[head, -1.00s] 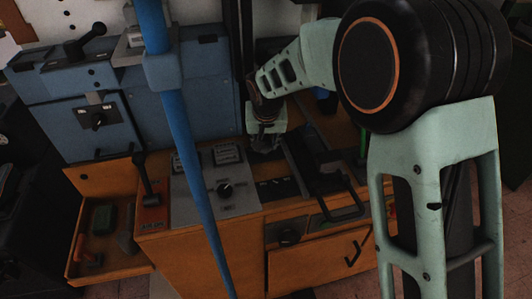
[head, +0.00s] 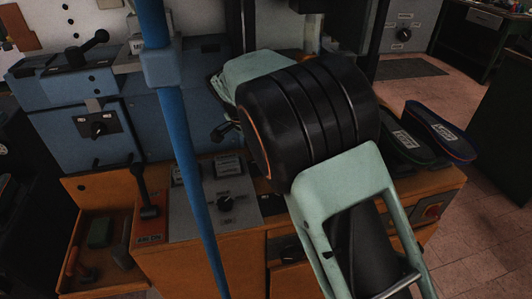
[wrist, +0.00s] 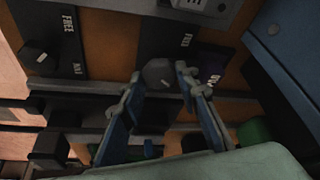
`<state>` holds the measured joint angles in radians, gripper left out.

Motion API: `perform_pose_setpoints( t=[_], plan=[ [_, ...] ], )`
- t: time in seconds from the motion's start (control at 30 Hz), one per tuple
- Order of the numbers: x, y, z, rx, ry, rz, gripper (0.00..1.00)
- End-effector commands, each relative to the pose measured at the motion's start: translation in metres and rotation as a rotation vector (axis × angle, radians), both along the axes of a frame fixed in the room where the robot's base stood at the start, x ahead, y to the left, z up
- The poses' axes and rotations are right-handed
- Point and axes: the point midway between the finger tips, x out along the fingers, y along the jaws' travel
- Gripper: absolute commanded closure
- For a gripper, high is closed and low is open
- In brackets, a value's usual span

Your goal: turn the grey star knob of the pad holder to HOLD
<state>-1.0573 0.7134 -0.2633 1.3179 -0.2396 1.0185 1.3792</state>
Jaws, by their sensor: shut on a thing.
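The grey star knob (wrist: 158,72) shows in the wrist view, on a dark plate (wrist: 188,22) with a FREE label and a second label that I cannot fully read. My gripper (wrist: 156,80) has its two blue-grey fingers on either side of the knob and is shut on it. I cannot read clearly which label the knob points to. In the head view my own arm hides the gripper, the knob and the pad holder.
A second dark plate with a black knob (wrist: 38,54) lies left in the wrist view. In the head view, a blue cabinet (head: 60,125) stands behind the orange bench (head: 200,268). Shoe soles (head: 440,130) lie at the right. An open drawer (head: 75,215) holds tools.

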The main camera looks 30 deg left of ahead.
Motion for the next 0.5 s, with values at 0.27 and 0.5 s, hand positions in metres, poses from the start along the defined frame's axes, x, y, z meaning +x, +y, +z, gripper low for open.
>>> perform_pose_setpoints(
  t=[0.27, 0.5],
  plan=[
    [0.0, 0.0014, 0.0002, 0.0, 0.001, -0.117, 0.95],
    [-0.0001, 0.0019, -0.0003, 0.002, 0.001, -0.151, 0.95]
  ],
)
